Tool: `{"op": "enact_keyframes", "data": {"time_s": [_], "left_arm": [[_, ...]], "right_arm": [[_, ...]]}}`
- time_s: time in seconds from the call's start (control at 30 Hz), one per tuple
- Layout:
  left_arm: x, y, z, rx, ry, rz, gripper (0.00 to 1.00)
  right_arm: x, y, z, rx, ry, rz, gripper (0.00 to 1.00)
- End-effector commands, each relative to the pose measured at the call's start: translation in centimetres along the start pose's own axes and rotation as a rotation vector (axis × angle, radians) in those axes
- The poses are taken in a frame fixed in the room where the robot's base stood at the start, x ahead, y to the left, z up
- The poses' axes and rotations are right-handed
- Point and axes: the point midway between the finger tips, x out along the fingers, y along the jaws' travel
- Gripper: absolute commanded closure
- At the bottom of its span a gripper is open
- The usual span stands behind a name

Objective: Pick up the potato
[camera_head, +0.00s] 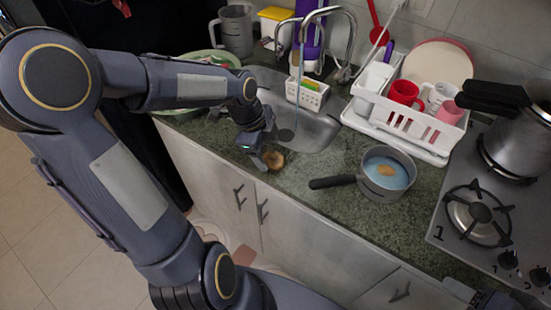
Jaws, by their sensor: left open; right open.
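A brown potato (275,161) sits on the green stone counter at its front edge, just below the sink. My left gripper (264,158) is open and points down at the potato, right beside or partly around it. The gripper covers part of the potato, and I cannot tell whether the fingers touch it. Another light-brown, potato-like piece (386,171) lies in the bluish water of a pan (388,191). My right gripper (478,296) shows only in part at the bottom right edge and is open.
The sink (318,131) and tap (352,40) lie behind the potato. A white dish rack (410,122) with cups stands at the back right. The pan's dark handle (331,182) points left. A stove (500,245) with a pot (517,140) is at right.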

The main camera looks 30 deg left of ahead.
Motion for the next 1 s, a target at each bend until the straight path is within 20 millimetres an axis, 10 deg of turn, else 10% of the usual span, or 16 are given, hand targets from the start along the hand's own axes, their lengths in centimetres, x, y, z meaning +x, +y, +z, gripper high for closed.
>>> {"op": "enact_keyframes", "data": {"time_s": [0.53, 0.9, 1.0], "left_arm": [[3.8, -0.2, -0.1, -0.001, 0.0, 0.0, 0.33], [3.7, -0.2, -0.1, -0.001, 0.0, 0.0, 0.81], [3.7, -0.2, -0.1, -0.001, 0.0, -0.001, 0.82]], "right_arm": [[-0.1, -0.1, -0.1, 0.0, 0.0, 0.0, 0.45], [-0.1, -0.1, -0.1, 0.0, 0.0, 0.0, 0.45], [-0.1, -0.1, -0.1, 0.0, 0.0, 0.0, 0.45]]}}
